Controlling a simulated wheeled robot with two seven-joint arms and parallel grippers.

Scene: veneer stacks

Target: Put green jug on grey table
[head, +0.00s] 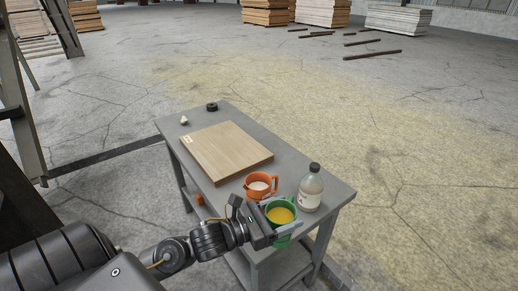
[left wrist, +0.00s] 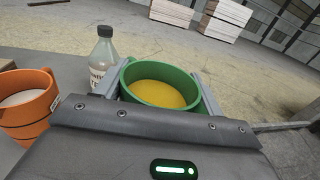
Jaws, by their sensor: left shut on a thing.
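The green jug (head: 281,211) has yellow contents and is at the near right end of the grey table (head: 335,196). My left gripper (head: 268,215) is shut on the jug, its fingers on either side of it. In the left wrist view the jug (left wrist: 160,86) sits upright between the two fingers (left wrist: 160,93). I cannot tell whether the jug's base touches the table; it overlaps the table's near edge in the head view. My right gripper is not in view.
An orange mug (head: 262,186) and a clear bottle with a dark cap (head: 311,189) stand close to the jug. A wooden board (head: 226,152) covers the table's middle. A black ring (head: 212,106) and a small pale object (head: 183,120) lie at the far end.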

